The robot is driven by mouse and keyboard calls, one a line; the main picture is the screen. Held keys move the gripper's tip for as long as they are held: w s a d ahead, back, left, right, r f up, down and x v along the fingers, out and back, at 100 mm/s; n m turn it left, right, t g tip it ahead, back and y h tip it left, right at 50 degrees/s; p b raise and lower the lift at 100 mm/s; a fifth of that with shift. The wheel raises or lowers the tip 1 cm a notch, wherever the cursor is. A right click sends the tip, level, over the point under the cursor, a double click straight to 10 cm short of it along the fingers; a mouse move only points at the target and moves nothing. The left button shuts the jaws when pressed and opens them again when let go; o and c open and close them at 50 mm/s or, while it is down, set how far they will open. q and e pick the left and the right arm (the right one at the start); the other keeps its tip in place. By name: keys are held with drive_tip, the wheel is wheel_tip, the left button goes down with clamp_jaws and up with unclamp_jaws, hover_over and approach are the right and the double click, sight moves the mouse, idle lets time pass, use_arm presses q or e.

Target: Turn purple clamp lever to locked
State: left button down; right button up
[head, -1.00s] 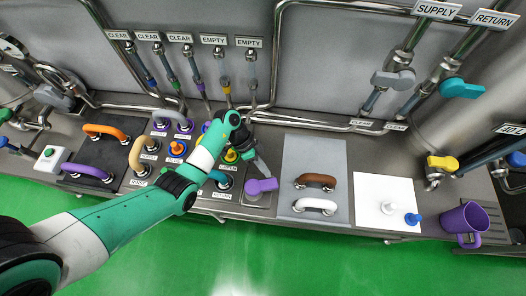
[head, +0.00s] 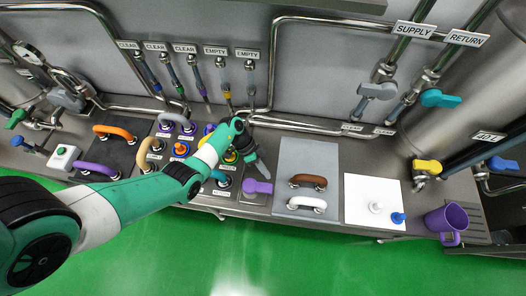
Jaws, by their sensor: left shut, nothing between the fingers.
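The purple clamp lever (head: 257,187) sits on a small metal plate near the front edge of the steel bench, in the middle of the head view. It points sideways, roughly along the bench edge. My left gripper (head: 263,172) is shut and empty. Its fingertips are right at the lever's back side, and I cannot tell whether they touch it. The wrist hides part of the bench behind the lever. My right gripper is not in view.
A grey mat with a brown handle (head: 308,181) and a white handle (head: 306,203) lies to the right. Hose ports with coloured rings (head: 181,149) and several curved handles stand to the left. A purple mug (head: 446,219) stands at far right.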

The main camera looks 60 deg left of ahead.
use_arm(q)
drive_tip(key=w+a+r+p, duration=0.1)
drive_tip(key=a+r, duration=0.7)
drive_tip(key=shift+w, duration=0.4)
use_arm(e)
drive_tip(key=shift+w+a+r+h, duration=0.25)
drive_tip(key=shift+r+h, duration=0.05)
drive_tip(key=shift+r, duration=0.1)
use_arm(q)
drive_tip(key=shift+a, duration=0.1)
